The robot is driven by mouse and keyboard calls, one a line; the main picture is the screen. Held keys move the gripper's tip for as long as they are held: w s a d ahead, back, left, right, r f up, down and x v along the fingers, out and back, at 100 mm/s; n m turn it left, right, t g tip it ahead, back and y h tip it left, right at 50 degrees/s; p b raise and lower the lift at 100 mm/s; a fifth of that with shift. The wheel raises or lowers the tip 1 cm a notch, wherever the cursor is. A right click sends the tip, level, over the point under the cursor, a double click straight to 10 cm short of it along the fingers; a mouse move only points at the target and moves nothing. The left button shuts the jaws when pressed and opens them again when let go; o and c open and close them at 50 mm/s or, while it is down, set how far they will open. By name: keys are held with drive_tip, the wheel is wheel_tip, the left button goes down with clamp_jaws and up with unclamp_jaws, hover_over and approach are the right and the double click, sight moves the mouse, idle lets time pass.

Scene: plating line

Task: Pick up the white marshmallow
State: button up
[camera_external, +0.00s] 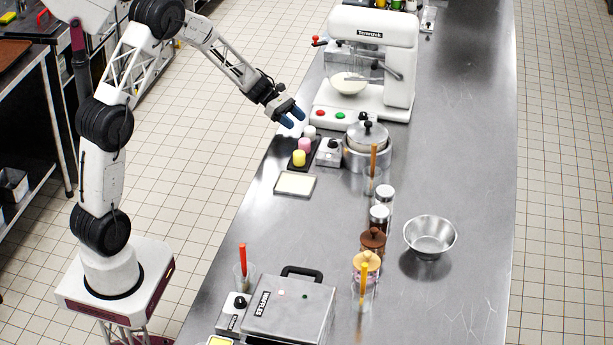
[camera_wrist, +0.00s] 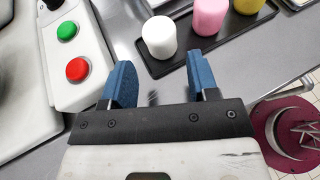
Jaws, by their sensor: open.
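The white marshmallow (camera_wrist: 159,37) stands upright at the near end of a dark tray (camera_wrist: 225,44), beside a pink marshmallow (camera_wrist: 210,16) and a yellow one (camera_wrist: 249,6). In the external view the white marshmallow (camera_external: 310,132) is at the far end of the row, with the pink (camera_external: 304,145) and yellow (camera_external: 299,158) ones nearer. My gripper (camera_wrist: 160,82) has two blue fingers, spread apart with nothing between them. In the wrist view the marshmallow lies just beyond the fingertips. In the external view my gripper (camera_external: 291,119) is close to the marshmallow, above the counter's left edge.
A white mixer (camera_external: 366,60) stands behind, its base with red and green buttons (camera_wrist: 77,69) close to my gripper. A small control box (camera_external: 329,153) and a lidded pot (camera_external: 367,150) stand right of the tray. A pale square plate (camera_external: 295,183) lies in front.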

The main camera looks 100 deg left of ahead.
sight(308, 131)
drive_tip(key=shift+w+d+f, duration=0.25)
drive_tip(key=shift+w, duration=0.3)
drive_tip(key=shift+x, duration=2.6)
drive_tip(key=shift+s, duration=0.1)
drive_tip(key=c, duration=0.4)
